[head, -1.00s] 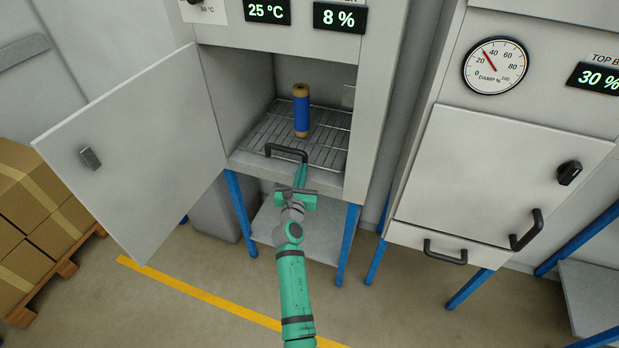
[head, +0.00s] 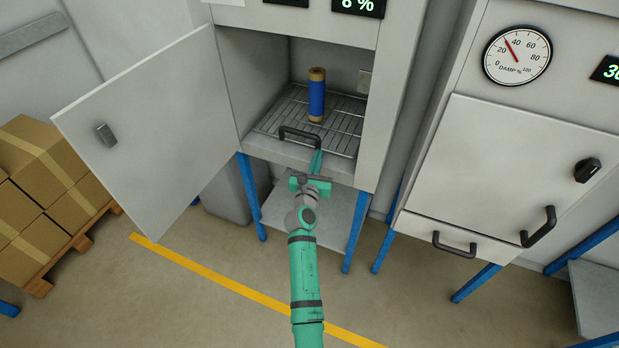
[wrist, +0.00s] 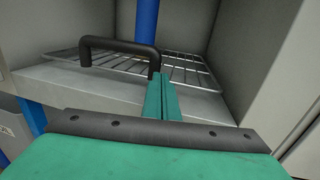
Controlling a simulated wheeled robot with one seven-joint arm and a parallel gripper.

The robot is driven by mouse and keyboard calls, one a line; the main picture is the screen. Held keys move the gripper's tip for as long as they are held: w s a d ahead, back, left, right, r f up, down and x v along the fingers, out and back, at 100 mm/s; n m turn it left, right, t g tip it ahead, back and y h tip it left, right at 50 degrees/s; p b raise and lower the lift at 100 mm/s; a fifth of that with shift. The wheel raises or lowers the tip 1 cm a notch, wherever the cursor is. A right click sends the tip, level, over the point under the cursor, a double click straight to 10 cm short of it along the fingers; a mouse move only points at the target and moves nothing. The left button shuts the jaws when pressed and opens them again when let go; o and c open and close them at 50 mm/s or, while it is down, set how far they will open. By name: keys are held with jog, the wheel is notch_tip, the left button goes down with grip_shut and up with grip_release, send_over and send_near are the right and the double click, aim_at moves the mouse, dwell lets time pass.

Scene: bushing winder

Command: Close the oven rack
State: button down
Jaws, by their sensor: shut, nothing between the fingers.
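The wire oven rack (head: 343,134) lies inside the oven chamber, with a black handle (head: 299,132) at its front edge. The rack and handle also show in the wrist view, the handle (wrist: 115,45) arching up ahead of my fingers. A blue spool with tan ends (head: 317,95) stands upright on the rack. My gripper (head: 317,158) is shut and empty at the front of the chamber, its fingertips by the right leg of the handle. In the wrist view my fingers (wrist: 160,92) sit just below that leg; I cannot tell if they touch it.
The oven door (head: 150,130) stands wide open on the left. A second closed oven (head: 510,170) with handles is on the right. Boxes on a pallet (head: 50,190) are at far left. A grey bin (head: 228,192) stands under the oven. Floor in front is clear.

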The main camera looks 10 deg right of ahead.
jog(key=a+v, duration=0.1)
jog(key=v, duration=1.1)
jog(key=s+a+f+m+y, duration=0.25)
jog(key=s+f+m, duration=0.2)
jog(key=s, duration=0.45)
jog(key=s+a+f+m+y, duration=0.1)
jog(key=s+a+f+m, duration=0.3)
jog(key=s, duration=0.5)
jog(key=s+a+f+m+y, duration=0.2)
jog(key=s+a+f+m, duration=0.15)
jog(key=s+m, duration=0.4)
jog(key=s+r+m, duration=0.3)
jog(key=s+m, duration=0.2)
jog(key=s, duration=0.3)
jog(key=s+r+m+y, duration=0.1)
jog(key=s+r+m, duration=0.3)
jog(key=s, duration=0.4)
jog(key=s+a+r+m+g, duration=0.1)
jog(key=s+r+m, duration=0.3)
jog(key=s+m, duration=0.2)
jog(key=shift+f+v, duration=0.25)
jog(key=shift+v, duration=0.95)
jog(key=shift+a+y, duration=0.15)
jog(key=shift+y, duration=0.1)
